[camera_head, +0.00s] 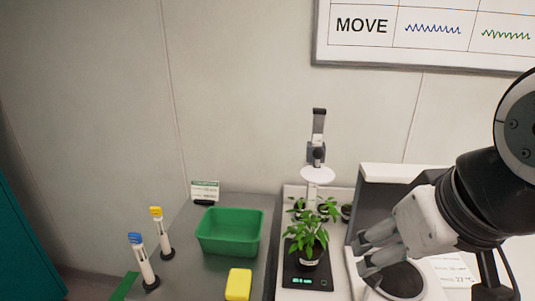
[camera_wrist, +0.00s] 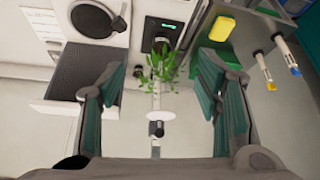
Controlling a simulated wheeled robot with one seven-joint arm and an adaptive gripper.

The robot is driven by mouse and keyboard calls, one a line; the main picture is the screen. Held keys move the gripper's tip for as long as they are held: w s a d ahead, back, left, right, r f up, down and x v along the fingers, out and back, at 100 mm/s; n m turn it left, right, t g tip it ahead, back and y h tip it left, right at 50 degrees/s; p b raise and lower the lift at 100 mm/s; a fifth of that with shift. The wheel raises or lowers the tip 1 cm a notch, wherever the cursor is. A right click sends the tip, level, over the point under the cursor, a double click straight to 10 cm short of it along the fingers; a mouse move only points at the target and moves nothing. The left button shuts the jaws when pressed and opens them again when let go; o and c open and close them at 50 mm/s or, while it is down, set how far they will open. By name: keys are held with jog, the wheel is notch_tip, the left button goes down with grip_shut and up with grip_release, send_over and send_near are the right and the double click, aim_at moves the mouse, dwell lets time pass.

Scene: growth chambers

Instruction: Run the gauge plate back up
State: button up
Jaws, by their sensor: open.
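The gauge plate (camera_head: 318,174) is a white disc on an upright stand with a dark carriage (camera_head: 316,153) just above it and a dark top end. It sits above the potted plants, apart from the leaves of the front plant (camera_head: 308,238). In the wrist view the plate (camera_wrist: 161,116) shows between my fingers, with the dark carriage (camera_wrist: 156,129) below it in the picture. My gripper (camera_head: 365,256) is open and empty, to the right of the front plant and lower in the picture than the plate. Both fingers (camera_wrist: 160,74) show spread in the wrist view.
The front plant stands on a black scale (camera_head: 296,277) with a lit display. Smaller plants are behind it. A green bin (camera_head: 230,252), a yellow block (camera_head: 238,284) and two capped tubes (camera_head: 143,262) are at left. A white-topped grey cabinet (camera_head: 390,173) stands behind my gripper.

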jog(key=shift+c, duration=0.3)
jog(key=shift+r, duration=0.1)
jog(key=c, duration=0.4)
jog(key=w+r+n, duration=0.1)
jog(key=w+r, duration=0.2)
jog(key=w, duration=0.2)
jog(key=w+r+n+g, duration=0.1)
jog(key=w+r, duration=0.1)
jog(key=w, duration=0.2)
jog(key=w+r+n+b, duration=0.1)
jog(key=w+r+n, duration=0.1)
jog(key=w, duration=0.3)
jog(key=shift+w+a+r+g+h, duration=0.15)
jog(key=shift+r+g+h, duration=0.05)
jog(key=shift+r, duration=0.25)
jog(key=shift+w+a+r+g+h, duration=0.1)
jog(key=shift+w+r+g+h, duration=0.1)
jog(key=shift+r, duration=0.2)
jog(key=shift+c, duration=0.4)
jog(key=n+g+b, duration=0.1)
jog(key=n+g, duration=0.1)
jog(key=n, duration=0.3)
send_near(319, 148)
jog(key=shift+h, duration=0.4)
jog(key=p+x, duration=0.1)
jog(key=x, duration=0.7)
jog(key=p+x, duration=0.1)
jog(key=x, duration=0.2)
jog(key=shift+a+f+p, duration=0.3)
jog(key=shift+f, duration=0.15)
